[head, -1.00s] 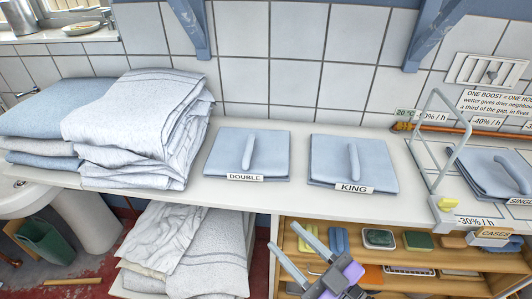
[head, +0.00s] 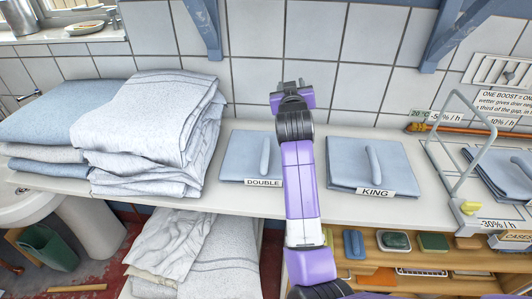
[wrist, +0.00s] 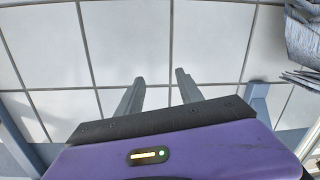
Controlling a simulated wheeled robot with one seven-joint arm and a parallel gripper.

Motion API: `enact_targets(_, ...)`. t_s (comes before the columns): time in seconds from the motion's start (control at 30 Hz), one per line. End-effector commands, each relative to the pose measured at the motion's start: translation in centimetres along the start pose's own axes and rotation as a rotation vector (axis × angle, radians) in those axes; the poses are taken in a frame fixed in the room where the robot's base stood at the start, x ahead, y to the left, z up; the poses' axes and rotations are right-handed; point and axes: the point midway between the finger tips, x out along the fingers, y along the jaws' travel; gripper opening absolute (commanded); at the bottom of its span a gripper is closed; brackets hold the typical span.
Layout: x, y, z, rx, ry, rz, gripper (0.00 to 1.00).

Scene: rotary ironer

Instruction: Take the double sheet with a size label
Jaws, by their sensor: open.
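The double sheet (head: 240,158) is a folded blue-grey square with a raised roll on top and a label reading DOUBLE at its front edge. It lies flat on the white counter, left of my arm. The king sheet (head: 345,165), labelled KING, lies to the right of my arm. My gripper (wrist: 160,85) is open and empty. In the head view it is raised in front of the wall tiles, above and behind the gap between the double and king sheets.
A tall stack of white and blue folded linen (head: 155,130) stands left of the double sheet. A wire frame (head: 455,150) stands right of the king sheet. Blue brackets (head: 205,30) project from the wall above. Below the counter is a wooden shelf (head: 400,262) with small items.

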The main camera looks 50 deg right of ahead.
Motion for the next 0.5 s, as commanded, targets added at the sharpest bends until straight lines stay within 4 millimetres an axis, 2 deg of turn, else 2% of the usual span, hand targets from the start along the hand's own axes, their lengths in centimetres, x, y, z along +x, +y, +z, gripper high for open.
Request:
enact_targets(0.03,1.3,0.4,-0.8,0.033,-0.053,0.022,0.44)
enact_targets(0.1,2.6,0.8,-0.9,0.07,-0.145,0.045,0.44)
enact_targets(0.27,4.3,0.7,-0.7,0.161,-0.386,0.061,0.44)
enact_targets(0.37,4.1,-0.5,-0.3,0.213,-0.567,0.04,0.44)
enact_targets(0.47,2.5,-2.5,0.2,0.253,-0.777,-0.008,0.44)
enact_targets(0.5,1.4,-3.5,0.5,0.262,-0.875,-0.034,0.44)
